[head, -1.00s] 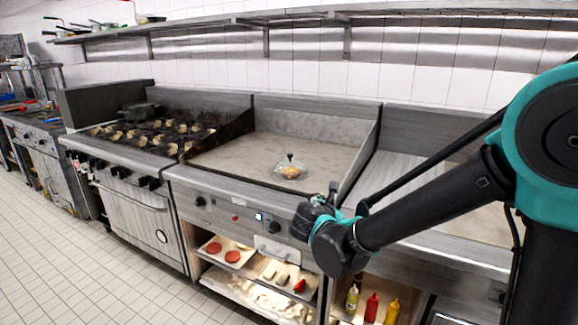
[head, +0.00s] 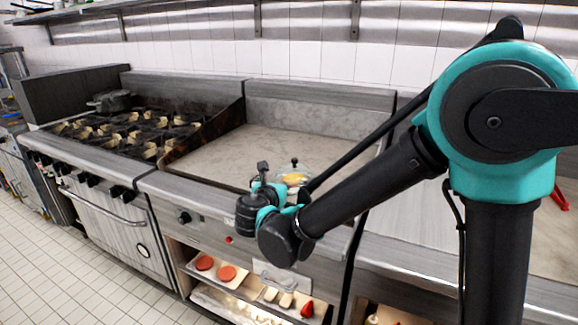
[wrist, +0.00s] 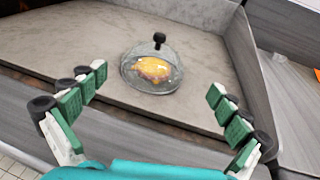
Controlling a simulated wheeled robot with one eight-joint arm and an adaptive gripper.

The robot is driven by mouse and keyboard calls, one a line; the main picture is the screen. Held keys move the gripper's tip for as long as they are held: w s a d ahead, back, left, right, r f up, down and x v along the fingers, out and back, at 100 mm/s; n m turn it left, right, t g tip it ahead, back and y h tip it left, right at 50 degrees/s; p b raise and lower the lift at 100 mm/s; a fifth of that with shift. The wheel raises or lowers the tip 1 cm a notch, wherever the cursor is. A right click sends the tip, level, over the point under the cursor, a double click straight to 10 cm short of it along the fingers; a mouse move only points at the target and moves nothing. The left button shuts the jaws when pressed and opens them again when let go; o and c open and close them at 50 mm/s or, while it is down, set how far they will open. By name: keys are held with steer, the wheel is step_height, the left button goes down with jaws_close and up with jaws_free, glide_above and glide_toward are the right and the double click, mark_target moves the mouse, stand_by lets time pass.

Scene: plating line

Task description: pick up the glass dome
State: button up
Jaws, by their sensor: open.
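The glass dome (wrist: 134,77) is clear with a black knob on top. It stands upright on the flat griddle (head: 225,165), over a yellow-orange food item (wrist: 152,70). In the head view the dome (head: 295,168) is partly hidden behind my wrist and arm. My gripper (wrist: 158,88) is open and empty in the wrist view, its green-padded fingers spread wide to either side. The dome lies ahead of it, between the finger lines and apart from both. In the head view my gripper (head: 263,170) is at the griddle's front edge, left of the dome.
The griddle has raised back and side walls. A burner range (head: 130,135) with a dark pot (head: 110,101) stands to the left. A lower shelf holds trays with red patties (head: 227,273) and other food. The griddle around the dome is clear.

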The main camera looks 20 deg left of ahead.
glide_toward(294, 166)
steer(key=x, duration=0.4)
steer(key=shift+w+a+r, duration=0.1)
steer(key=shift+w+r, duration=0.15)
steer(key=shift+w, duration=0.2)
steer(key=shift+f+x, duration=0.15)
steer(key=shift+x, duration=1.3)
steer(key=shift+f+x, duration=0.1)
steer(key=shift+x, duration=1.4)
steer(key=shift+s, duration=0.1)
steer(key=c, duration=1.3)
